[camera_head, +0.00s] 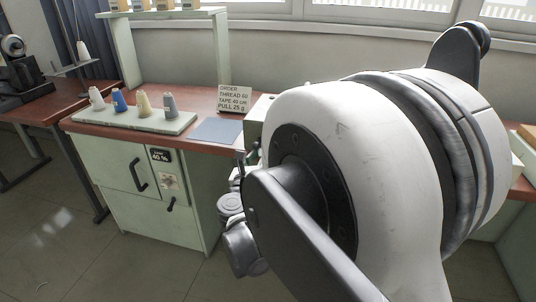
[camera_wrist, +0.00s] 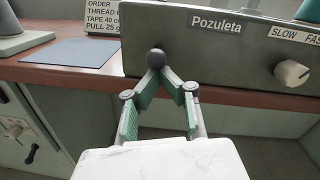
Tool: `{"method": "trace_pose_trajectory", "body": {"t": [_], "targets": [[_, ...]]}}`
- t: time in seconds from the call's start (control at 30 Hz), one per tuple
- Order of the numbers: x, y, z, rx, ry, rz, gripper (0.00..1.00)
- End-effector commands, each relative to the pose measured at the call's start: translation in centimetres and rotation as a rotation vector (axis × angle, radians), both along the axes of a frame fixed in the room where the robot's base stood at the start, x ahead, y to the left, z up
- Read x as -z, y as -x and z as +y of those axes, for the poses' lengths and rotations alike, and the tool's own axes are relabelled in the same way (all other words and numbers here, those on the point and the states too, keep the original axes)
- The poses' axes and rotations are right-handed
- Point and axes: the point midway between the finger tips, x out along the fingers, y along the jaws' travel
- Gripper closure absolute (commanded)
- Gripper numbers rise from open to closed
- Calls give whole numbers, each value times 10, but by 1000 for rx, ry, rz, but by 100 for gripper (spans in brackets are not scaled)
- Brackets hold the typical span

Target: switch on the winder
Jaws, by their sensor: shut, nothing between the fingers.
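The winder (camera_wrist: 215,60) is a grey-green box labelled "Pozuleta" on the red-brown worktop in the wrist view. Its white dial (camera_wrist: 292,72) sits under a "SLOW FAST" label at the right. A dark round knob (camera_wrist: 156,58) shows on the lower left of the box's front. My gripper (camera_wrist: 155,76) has its green-padded fingers drawn together at the tips, just below this knob and holding nothing. I cannot tell whether the tips touch it. In the head view my arm hides most of the winder, leaving only an edge (camera_head: 256,116) in sight.
A pale tray (camera_head: 133,122) with several thread cones stands further left. Below is a green cabinet (camera_head: 150,220) with dark handles. Floor in front of it is clear.

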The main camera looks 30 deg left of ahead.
Motion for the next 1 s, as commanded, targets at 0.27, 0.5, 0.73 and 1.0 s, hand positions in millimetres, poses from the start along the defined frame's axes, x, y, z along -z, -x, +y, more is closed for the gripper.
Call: {"method": "trace_pose_trajectory", "body": {"t": [0.27, 0.5, 0.73, 1.0], "targets": [[-9, 12, 9, -17, 0, -3, 100], [-14, 14, 10, -19, 0, -3, 100], [-16, 14, 11, -20, 1, -5, 100], [-17, 13, 11, -20, 1, -7, 100]]}}
